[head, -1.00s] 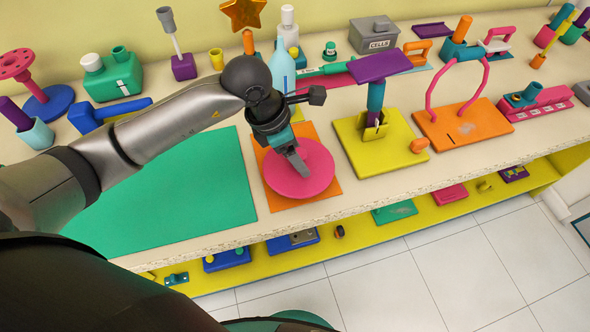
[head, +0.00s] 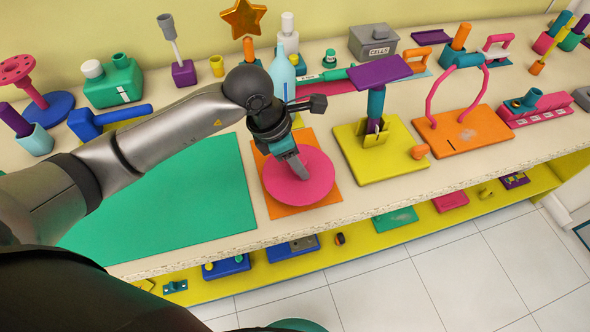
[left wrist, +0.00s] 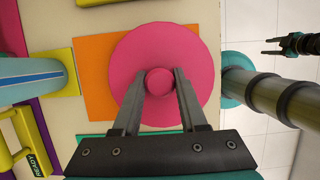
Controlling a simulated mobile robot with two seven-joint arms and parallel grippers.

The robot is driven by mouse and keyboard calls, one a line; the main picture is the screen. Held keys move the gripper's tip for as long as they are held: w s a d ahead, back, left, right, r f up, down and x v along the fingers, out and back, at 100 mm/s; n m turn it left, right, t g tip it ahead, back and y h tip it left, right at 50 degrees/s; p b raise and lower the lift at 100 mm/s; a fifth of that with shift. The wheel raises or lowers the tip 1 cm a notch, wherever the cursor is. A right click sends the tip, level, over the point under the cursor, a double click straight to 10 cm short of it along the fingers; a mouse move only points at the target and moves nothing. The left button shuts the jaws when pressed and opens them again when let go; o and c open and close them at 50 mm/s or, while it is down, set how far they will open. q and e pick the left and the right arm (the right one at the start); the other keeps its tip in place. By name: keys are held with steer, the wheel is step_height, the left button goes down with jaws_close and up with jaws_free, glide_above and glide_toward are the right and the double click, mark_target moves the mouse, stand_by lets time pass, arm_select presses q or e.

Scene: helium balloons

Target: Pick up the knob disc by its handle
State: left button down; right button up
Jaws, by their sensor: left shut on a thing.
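The knob disc is a flat pink round (head: 317,180) lying over an orange mat (head: 285,211) near the front edge of the counter. In the left wrist view the disc (left wrist: 195,55) has a small round pink knob (left wrist: 159,82) at its centre. My left gripper (head: 301,168) points down at the disc. In the left wrist view its two fingers (left wrist: 163,76) are shut on the knob, one on each side. The gripper hides part of the disc in the head view. My right gripper (left wrist: 272,47) shows small at the upper right of the left wrist view, with its fingers apart, away from the disc.
A green mat (head: 165,195) lies left of the disc. A yellow board (head: 395,165) with a purple-topped post stands right of it. A blue bottle (head: 283,72) stands behind my gripper. A lower yellow shelf (head: 370,248) holds several small things.

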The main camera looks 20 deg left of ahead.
mark_target(304, 158)
arm_select(q)
steer(key=shift+r, duration=0.1)
stand_by(0.3)
steer(key=shift+r+p, duration=1.4)
steer(key=shift+r, duration=0.55)
